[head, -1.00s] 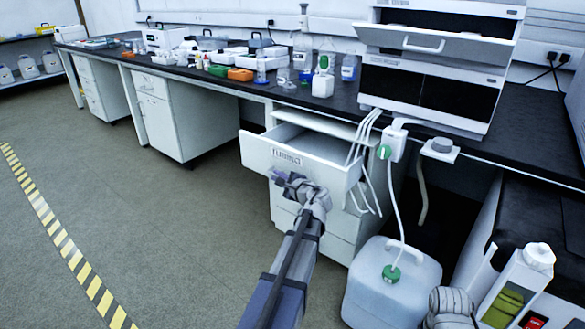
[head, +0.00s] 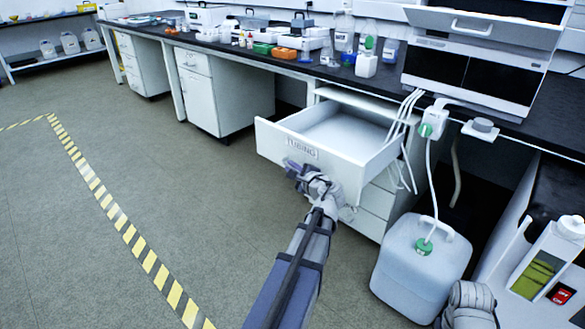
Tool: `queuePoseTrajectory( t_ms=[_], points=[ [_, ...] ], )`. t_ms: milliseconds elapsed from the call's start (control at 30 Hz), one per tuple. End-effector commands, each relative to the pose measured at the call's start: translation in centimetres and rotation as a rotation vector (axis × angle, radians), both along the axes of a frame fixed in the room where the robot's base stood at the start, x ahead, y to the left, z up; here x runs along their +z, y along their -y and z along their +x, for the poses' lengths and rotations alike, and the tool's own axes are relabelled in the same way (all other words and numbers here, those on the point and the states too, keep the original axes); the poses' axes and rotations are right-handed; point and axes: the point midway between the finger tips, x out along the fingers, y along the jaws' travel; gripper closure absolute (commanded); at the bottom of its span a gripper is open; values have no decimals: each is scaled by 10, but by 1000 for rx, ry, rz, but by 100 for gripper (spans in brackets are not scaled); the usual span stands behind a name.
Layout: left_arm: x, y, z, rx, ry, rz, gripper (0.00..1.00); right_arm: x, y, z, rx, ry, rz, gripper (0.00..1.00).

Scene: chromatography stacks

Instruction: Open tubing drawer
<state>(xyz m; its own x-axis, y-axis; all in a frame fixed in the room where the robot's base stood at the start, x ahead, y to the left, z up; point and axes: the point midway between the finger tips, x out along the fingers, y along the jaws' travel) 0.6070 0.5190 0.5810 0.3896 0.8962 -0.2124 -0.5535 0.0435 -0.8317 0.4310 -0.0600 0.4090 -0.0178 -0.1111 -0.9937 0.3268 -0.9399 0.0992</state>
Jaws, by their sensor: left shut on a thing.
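The tubing drawer (head: 272,139) is a white drawer with a "TUBING" label on its front. It stands well out from its cabinet under the bench, and its pale inside floor shows from above. My left gripper (head: 296,168) is at the drawer front just below the label, shut on the drawer handle. The handle itself is mostly hidden by the gripper. My right arm shows only in part at the bottom right, and its gripper's fingers are not in view.
A white jerrycan (head: 420,262) with a green cap stands on the floor right of the drawer. White tubes (head: 408,115) hang beside the drawer's right side. A dark bench top (head: 300,68) holds several bottles. The floor left of the drawer is clear, with striped tape (head: 108,207).

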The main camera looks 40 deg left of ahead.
Motion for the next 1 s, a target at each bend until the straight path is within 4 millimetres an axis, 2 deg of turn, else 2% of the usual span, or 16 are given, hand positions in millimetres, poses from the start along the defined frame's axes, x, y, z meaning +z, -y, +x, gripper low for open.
queuePoseTrajectory(
  t_ms=[167,200,433,733,1000],
  points=[
    [0,1,1,-3,1,-3,100,0,0,0,0,0,0,100],
    [0,1,1,-2,1,-2,82,0,0,0,0,0,0,100],
    [0,1,0,-1,0,-1,56,0,0,0,0,0,0,100],
    [1,4,-2,-1,0,-1,56,1,0,0,0,0,0,100],
    [11,42,-19,-4,1,-1,56,11,0,0,2,0,0,100]
  ],
)
